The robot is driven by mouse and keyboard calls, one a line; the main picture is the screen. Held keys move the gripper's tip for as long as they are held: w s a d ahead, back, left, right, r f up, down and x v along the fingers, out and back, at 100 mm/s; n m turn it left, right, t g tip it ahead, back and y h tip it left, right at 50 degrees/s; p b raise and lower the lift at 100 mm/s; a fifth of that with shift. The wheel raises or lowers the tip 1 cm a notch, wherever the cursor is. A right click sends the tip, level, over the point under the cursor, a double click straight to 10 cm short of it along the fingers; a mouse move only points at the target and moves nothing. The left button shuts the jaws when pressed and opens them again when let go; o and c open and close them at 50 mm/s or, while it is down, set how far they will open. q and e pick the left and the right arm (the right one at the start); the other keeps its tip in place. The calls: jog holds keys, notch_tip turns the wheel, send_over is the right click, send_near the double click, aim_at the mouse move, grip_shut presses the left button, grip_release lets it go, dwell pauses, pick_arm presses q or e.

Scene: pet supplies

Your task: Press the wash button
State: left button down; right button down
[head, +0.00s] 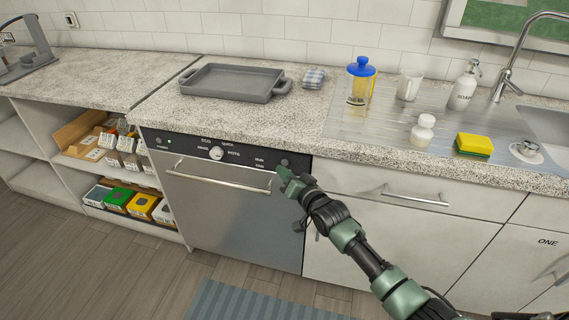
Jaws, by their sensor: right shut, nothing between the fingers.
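The dishwasher (225,215) has a steel door and a dark control panel (185,145) along its top. Small labels and a dark round button (285,162) are near the panel's right end. I cannot read which control is the wash button. My right gripper (283,174) is shut and empty, with its tip at the right end of the panel, just below that button. I cannot tell whether it touches. My left gripper is not in view.
The door handle (218,181) runs below the panel. Open shelves with boxes stand left.

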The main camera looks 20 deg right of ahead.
jog(key=shift+w+d, duration=0.1)
dwell(0.7)
jog(key=shift+w+d, duration=0.15)
jog(key=shift+w, duration=0.1)
jog(key=shift+w+d+b, duration=0.25)
jog(key=shift+w+b, duration=0.1)
jog(key=shift+b, duration=0.1)
dwell(0.7)
jog(key=shift+s+a+p, duration=0.45)
jog(key=shift+s+p, duration=0.25)
jog(key=shift+p, duration=0.15)
